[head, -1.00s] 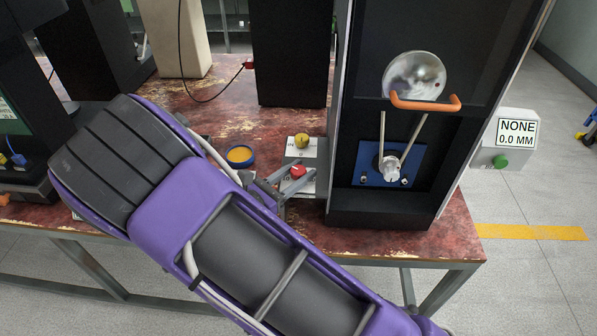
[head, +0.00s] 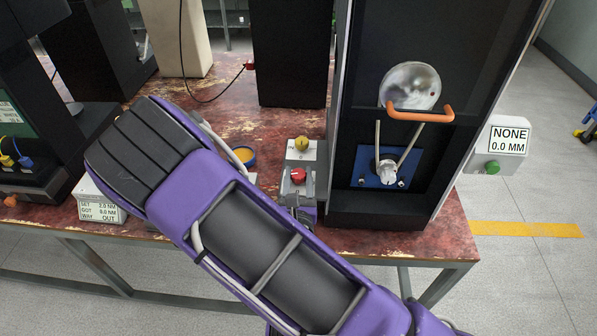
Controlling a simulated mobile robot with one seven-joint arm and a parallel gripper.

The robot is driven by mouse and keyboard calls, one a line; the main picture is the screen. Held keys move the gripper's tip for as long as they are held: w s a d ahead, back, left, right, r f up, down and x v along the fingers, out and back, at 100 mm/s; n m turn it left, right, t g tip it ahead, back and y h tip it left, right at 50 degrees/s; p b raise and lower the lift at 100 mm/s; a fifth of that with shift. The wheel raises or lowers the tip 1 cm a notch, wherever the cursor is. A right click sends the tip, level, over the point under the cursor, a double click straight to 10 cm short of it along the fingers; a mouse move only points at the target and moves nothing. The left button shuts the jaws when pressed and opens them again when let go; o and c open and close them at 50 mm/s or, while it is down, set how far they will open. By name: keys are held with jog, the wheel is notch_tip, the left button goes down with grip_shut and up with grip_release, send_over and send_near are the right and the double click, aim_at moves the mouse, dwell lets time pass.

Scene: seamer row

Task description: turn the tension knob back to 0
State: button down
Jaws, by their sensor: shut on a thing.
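A small grey control box (head: 318,150) stands on the bench left of the black cabinet, with a yellow knob (head: 302,144) at its back and a red knob (head: 298,175) at its front. I cannot read the labels, so I cannot tell from them which is the tension knob. My gripper (head: 298,184) is at the red knob, with grey finger parts close around its sides, and is shut on it. My purple arm hides much of the gripper and the front of the box.
The tall black cabinet (head: 345,215) holds a belt, a disc and an orange handle (head: 420,114). A display (head: 508,140) reads NONE 0.0 MM. A readout (head: 101,208) at the left shows SET 2.0 NM, partly hidden. A blue-rimmed tin (head: 244,155) sits left of the box.

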jog(key=n+y+p, duration=0.1)
jog(key=y, duration=0.1)
jog(key=n+y, duration=0.1)
jog(key=y, duration=0.1)
jog(key=shift+d+n+g+p, duration=0.15)
jog(key=shift+n+g+p, duration=0.2)
jog(key=shift+n+g, duration=0.05)
jog(key=shift+n+g+y+p, duration=0.65)
jog(key=shift+n+g+y, duration=0.45)
jog(key=shift+n+y, duration=1.05)
jog(key=shift+m+y, duration=0.25)
jog(key=shift+y, duration=0.4)
jog(key=shift+c, duration=2.1)
grip_release()
jog(key=shift+m+h, duration=0.3)
jog(key=shift+h, duration=0.1)
